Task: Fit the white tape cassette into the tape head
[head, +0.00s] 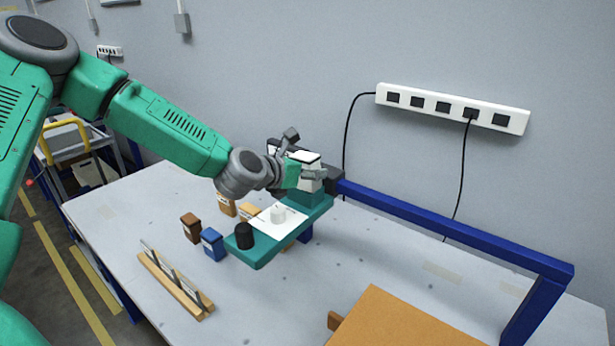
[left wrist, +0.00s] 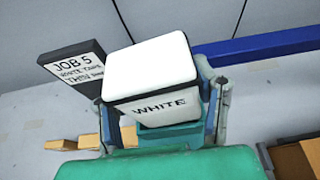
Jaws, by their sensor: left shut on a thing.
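The white tape cassette (head: 306,157), marked WHITE in the left wrist view (left wrist: 152,72), is held between the two fingers of my left gripper (head: 311,174). In the left wrist view the fingers (left wrist: 162,108) stand on either side of it. The teal tape head (head: 306,195) is right below the cassette; its upper part shows under the cassette in the left wrist view (left wrist: 168,138). The cassette looks slightly tilted over it. I cannot tell whether its lower end is inside the head or just above it. My right gripper is not in view.
A blue beam (head: 450,230) runs right from the head. A teal plate with white paper (head: 265,228) and a black cylinder (head: 244,235), brown (head: 191,228) and blue (head: 212,244) cassettes, and a wooden rack (head: 175,285) are near.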

